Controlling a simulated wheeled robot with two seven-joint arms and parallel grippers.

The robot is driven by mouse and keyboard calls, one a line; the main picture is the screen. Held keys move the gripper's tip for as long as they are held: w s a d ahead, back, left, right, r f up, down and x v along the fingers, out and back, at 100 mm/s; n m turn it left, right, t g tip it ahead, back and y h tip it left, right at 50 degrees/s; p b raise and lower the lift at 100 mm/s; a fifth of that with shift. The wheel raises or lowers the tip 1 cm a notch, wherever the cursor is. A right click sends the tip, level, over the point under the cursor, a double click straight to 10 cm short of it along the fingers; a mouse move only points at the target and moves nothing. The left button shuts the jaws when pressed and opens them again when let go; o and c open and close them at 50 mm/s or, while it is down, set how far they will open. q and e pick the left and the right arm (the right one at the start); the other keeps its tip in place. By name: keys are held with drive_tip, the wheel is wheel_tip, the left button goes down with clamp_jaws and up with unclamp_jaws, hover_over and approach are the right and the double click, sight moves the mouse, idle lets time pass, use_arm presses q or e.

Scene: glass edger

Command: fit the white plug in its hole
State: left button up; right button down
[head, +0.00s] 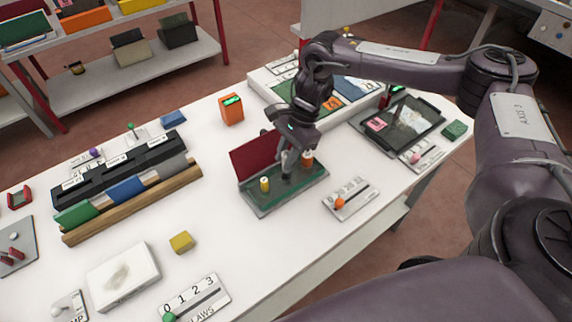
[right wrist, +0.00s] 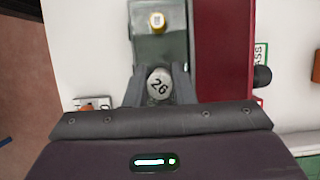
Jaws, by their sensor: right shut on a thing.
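The white plug (right wrist: 160,84), marked 26 on its top, is between the two fingers of my right gripper (right wrist: 159,88) in the right wrist view. In the head view my right gripper (head: 287,163) points down over the middle of a green-grey plate (head: 285,197), and its fingers mostly hide the plug. A yellow plug (head: 264,184) stands on the plate to the left, and an orange plug (head: 307,158) stands to the right. The hole is hidden, and I cannot tell whether the white plug is in it. My left gripper is not in view.
A dark red panel (head: 256,156) stands upright along the plate's back edge. An orange box (head: 231,110) stands behind it. A slider panel (head: 350,197) lies to the right, and a yellow block (head: 182,242) lies front left. The table between is clear.

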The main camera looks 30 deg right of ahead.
drive_tip(key=shift+f+p, duration=0.55)
drive_tip(key=shift+f, duration=2.15)
drive_tip(key=c, duration=1.2)
unclamp_jaws()
drive_tip(key=shift+c, duration=0.2)
drive_tip(key=shift+r, duration=0.15)
drive_tip(key=shift+w+d+r+b, duration=0.1)
drive_tip(key=shift+d+r+b, duration=0.1)
drive_tip(key=shift+r+b, duration=0.1)
drive_tip(key=b+v, duration=0.3)
drive_tip(key=v, duration=0.8)
